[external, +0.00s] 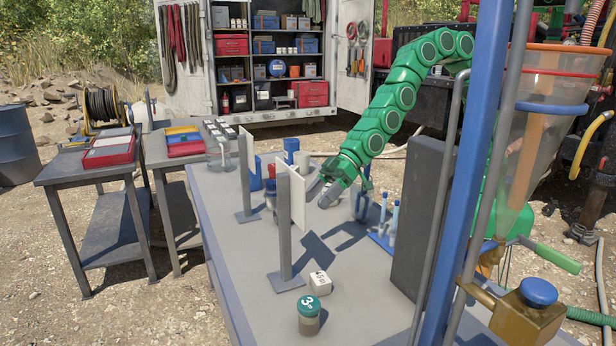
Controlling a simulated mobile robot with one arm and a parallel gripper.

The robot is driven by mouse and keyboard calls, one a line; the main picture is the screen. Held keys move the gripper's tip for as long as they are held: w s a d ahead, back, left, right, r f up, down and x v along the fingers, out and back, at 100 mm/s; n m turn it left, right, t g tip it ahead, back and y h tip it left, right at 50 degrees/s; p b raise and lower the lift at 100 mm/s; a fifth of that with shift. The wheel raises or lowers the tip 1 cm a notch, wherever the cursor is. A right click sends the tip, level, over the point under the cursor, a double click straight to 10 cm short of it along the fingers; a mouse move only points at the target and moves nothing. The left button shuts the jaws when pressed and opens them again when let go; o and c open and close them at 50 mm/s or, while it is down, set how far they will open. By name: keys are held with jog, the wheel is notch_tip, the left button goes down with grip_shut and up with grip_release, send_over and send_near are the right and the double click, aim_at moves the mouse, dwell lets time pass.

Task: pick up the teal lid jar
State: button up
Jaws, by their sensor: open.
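A jar with a teal-green lid marked "3" (309,314) stands upright at the near edge of the grey table (365,315). Its body looks clear with pale brownish contents. My gripper (343,194) is at the end of my green arm, over the far middle part of the table. It is open, and I see nothing between its fingers. It is well away from the teal lid jar, farther back in the picture.
A small white box (320,282) sits just behind the jar. Two upright panels on grey posts (284,230) stand between the jar and the table's far left part. A blue rack with tubes (384,238) is right of my gripper. A dark grey block (418,215) stands at right.

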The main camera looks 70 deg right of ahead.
aim_at(314, 298)
jog(key=s+a+f+n, duration=0.1)
jog(key=a+f, duration=0.2)
jog(key=s+a+f+n+y, duration=0.1)
jog(key=a+f, duration=0.2)
jog(key=f, duration=0.1)
jog(key=s+a+f+n, duration=0.1)
jog(key=a+f, duration=0.2)
jog(key=a, duration=0.1)
jog(key=shift+s+f+g, duration=0.15)
jog(key=shift+f+g, duration=0.15)
jog(key=shift+g, duration=0.1)
jog(key=s+a+n+y, duration=0.1)
jog(key=a, duration=0.1)
jog(key=s+a+n, duration=0.1)
jog(key=a, duration=0.2)
jog(key=s+a+f+y, duration=0.1)
jog(key=a, duration=0.2)
jog(key=shift+s+n+y, duration=0.2)
jog(key=shift+n+y, duration=0.1)
jog(key=shift+n, duration=0.1)
jog(key=shift+s+f+x, duration=0.1)
jog(key=shift+x, duration=0.95)
jog(key=shift+s+f+x, duration=0.1)
jog(key=shift+x, duration=0.9)
jog(key=shift+w+a+f, duration=0.1)
jog(key=shift+a+f, duration=0.5)
jog(key=shift+x, duration=1)
jog(key=c, duration=1.1)
